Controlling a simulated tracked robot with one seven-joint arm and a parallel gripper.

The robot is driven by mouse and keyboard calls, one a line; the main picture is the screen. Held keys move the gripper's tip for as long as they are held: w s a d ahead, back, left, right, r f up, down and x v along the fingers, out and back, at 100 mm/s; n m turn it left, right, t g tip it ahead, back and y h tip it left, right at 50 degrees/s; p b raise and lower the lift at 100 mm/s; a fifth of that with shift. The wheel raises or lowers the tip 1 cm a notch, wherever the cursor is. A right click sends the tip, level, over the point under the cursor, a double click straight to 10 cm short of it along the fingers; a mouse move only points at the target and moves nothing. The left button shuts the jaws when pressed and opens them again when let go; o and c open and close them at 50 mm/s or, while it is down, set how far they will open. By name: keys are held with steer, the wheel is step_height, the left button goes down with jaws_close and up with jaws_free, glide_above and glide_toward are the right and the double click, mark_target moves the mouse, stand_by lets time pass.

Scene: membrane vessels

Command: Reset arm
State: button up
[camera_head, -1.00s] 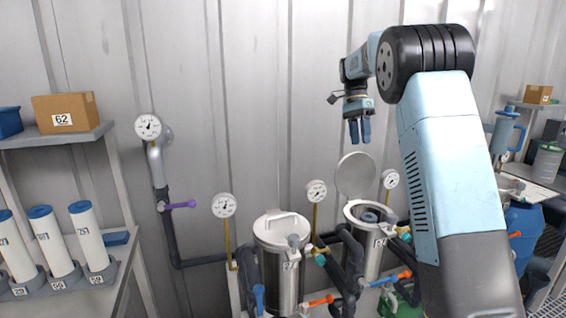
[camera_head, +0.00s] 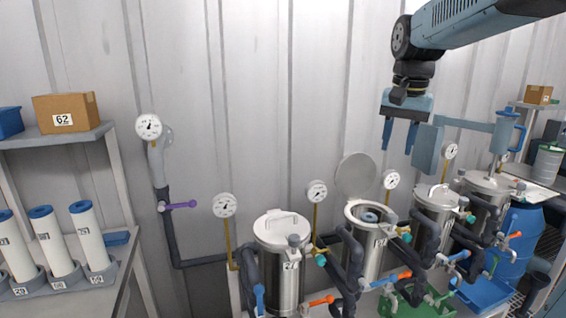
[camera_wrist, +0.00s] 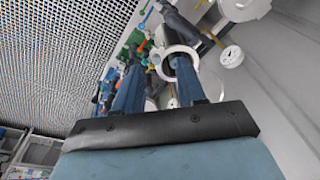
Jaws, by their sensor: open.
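My gripper (camera_head: 400,136) hangs at the upper right of the head view, fingers pointing down. Its two blue fingers are spread apart with nothing between them. It is above and to the right of the open steel vessel (camera_head: 361,250), clear of it. That vessel's round lid (camera_head: 356,175) is tilted up behind it, and a blue-ringed part shows inside its mouth. In the wrist view the gripper's fingers (camera_wrist: 160,88) are also apart, with the open vessel's rim (camera_wrist: 180,52) beyond them.
A closed steel vessel (camera_head: 281,265) stands left of the open one, and two more stand to the right. Gauges and coloured valve handles rise around them. A shelf with white cylinders (camera_head: 53,247) and a box (camera_head: 66,112) is at the left. Free wall space lies between.

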steer(key=s+f+n+t, duration=0.2)
steer(key=s+f, duration=0.2)
steer(key=s, duration=0.4)
steer(key=s+a+f+n+t, duration=0.1)
steer(key=s+f+n+t, duration=0.1)
steer(key=s, duration=0.7)
step_height(320, 180, down, 3)
steer(key=shift+s+a+r+n, duration=0.15)
steer(key=shift+s+a+n, duration=0.1)
steer(key=shift+n, duration=0.45)
steer(key=shift+o, duration=0.2)
steer(key=shift+w, duration=0.1)
